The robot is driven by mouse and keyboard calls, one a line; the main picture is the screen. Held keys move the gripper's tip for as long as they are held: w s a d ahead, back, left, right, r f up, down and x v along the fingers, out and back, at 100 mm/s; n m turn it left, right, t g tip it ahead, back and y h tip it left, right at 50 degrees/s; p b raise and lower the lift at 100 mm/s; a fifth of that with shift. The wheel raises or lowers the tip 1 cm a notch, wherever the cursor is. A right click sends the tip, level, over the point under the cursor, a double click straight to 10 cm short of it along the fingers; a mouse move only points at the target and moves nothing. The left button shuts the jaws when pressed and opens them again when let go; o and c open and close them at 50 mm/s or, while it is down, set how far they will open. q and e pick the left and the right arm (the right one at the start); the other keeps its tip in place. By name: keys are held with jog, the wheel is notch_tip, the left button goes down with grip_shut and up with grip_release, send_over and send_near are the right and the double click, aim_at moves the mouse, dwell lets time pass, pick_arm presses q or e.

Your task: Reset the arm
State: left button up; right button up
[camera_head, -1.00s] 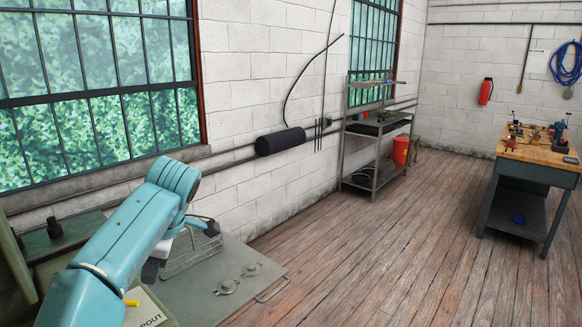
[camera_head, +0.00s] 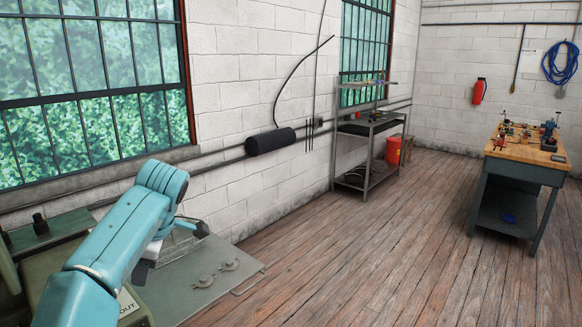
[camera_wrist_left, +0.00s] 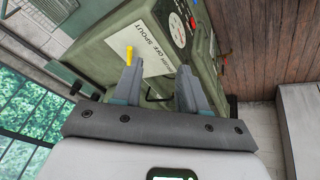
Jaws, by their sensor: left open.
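My left arm (camera_head: 128,228) reaches in from the left in the head view, bent at a teal joint. Its left gripper (camera_wrist_left: 158,82) shows best in the left wrist view: two grey fingers stand apart with nothing between them. Beyond the fingers is a green machine (camera_wrist_left: 205,45) with a white label ending in "OFF SPOUT" and a round gauge (camera_wrist_left: 177,30). A small yellow piece (camera_wrist_left: 129,55) shows beside the left fingertip; I cannot tell whether they touch. In the head view the arm hides most of the gripper. My right gripper is not in view.
A grey-green shelf (camera_head: 185,298) beside the machine carries small metal parts (camera_head: 205,281). A metal rack (camera_head: 366,160) with a red bucket (camera_head: 393,150) stands by the wall. A workbench (camera_head: 525,150) with several items stands at right. The wooden floor (camera_head: 390,250) between is clear.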

pick_arm(q)
jog(key=s+d+f+m+g+h, duration=0.1)
jog(key=s+f+m+g, duration=0.15)
jog(key=f, duration=0.85)
jog(key=s+d+f+m+g+h, duration=0.15)
jog(key=s+f, duration=0.25)
jog(key=f, duration=0.7)
jog(key=s+f+m+g+h, duration=0.15)
jog(key=s+f, duration=0.25)
jog(key=f, duration=0.7)
jog(key=s+d+f+m+t+h, duration=0.2)
jog(key=s+d+f+m, duration=0.4)
jog(key=s, duration=0.3)
jog(key=s+d+f+m+t+h, duration=0.2)
jog(key=s+d+f+m, duration=0.3)
jog(key=s, duration=0.5)
jog(key=d+m, duration=0.1)
jog(key=d, duration=0.1)
jog(key=shift+s+d+f+h, duration=0.2)
jog(key=shift+d+f+h, duration=0.2)
